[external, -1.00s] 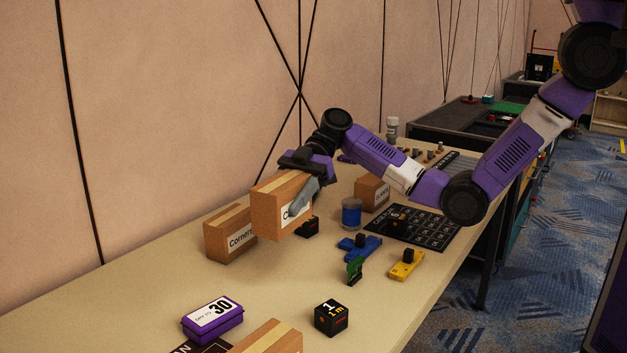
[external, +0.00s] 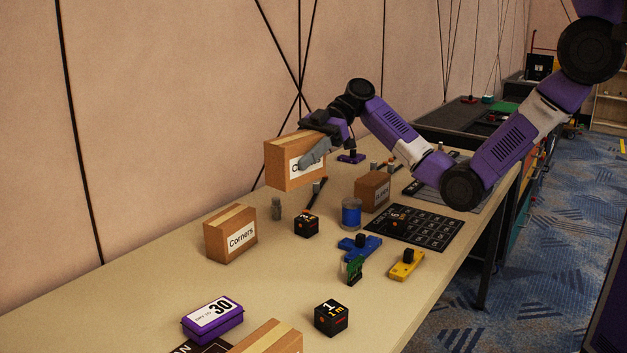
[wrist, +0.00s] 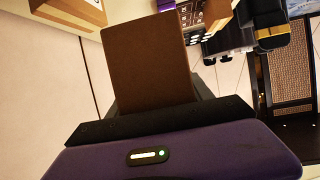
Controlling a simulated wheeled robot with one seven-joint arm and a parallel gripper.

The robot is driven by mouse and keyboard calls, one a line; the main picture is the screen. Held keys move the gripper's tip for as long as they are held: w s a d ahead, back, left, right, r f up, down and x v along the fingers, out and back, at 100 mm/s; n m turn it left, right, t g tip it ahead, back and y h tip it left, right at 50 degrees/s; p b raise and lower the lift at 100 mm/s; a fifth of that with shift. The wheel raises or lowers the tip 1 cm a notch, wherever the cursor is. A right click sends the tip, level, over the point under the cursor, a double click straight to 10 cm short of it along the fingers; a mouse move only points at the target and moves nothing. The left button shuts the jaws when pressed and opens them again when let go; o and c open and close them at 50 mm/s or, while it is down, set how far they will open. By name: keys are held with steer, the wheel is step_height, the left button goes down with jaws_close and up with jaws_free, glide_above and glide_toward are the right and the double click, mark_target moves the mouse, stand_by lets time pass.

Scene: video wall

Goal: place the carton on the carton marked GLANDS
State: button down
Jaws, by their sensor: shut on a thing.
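My gripper (external: 312,150) is shut on a brown carton (external: 276,172) and holds it up above the back of the table. The held carton has a white label, mostly covered by a grey finger; a "C" shows. In the wrist view the same carton (wrist: 148,65) fills the space ahead of my gripper. A small brown carton (external: 372,191) stands on the table to the right of and lower than the held one. Its label is small and hard to read, possibly GLANDS. Its top is clear.
A carton marked Corners (external: 230,236) stands at the left. A blue can (external: 351,212) stands next to the small carton, with a black cube (external: 306,224) to its left. A black grid mat (external: 413,229) lies at the right.

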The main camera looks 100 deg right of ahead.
steer(key=s+d+r+m+t+h+p, duration=0.1)
steer(key=s+d+r+m+h, duration=0.25)
steer(key=s+d, duration=0.55)
steer(key=s+d+r+m+h+p, duration=0.15)
steer(key=s+d+m+h, duration=0.3)
steer(key=s+d, duration=0.45)
steer(key=s+d+r+m+t+h+p, duration=0.1)
steer(key=s+d+r+m+h, duration=0.35)
steer(key=s+d, duration=0.45)
steer(key=h, duration=0.1)
glide_above(373, 177)
steer(key=shift+n, duration=0.25)
step_height(373, 177, down, 21)
steer(key=shift+r, duration=0.1)
steer(key=shift+f, duration=0.2)
steer(key=shift+c, duration=2.1)
jaws_free()
steer(key=shift+r+p, duration=0.2)
steer(key=shift+p, duration=0.2)
steer(key=b+v, duration=0.1)
steer(key=v, duration=1.1)
steer(key=shift+b, duration=0.35)
steer(key=shift+w+a, duration=0.1)
steer(key=shift+a, duration=0.05)
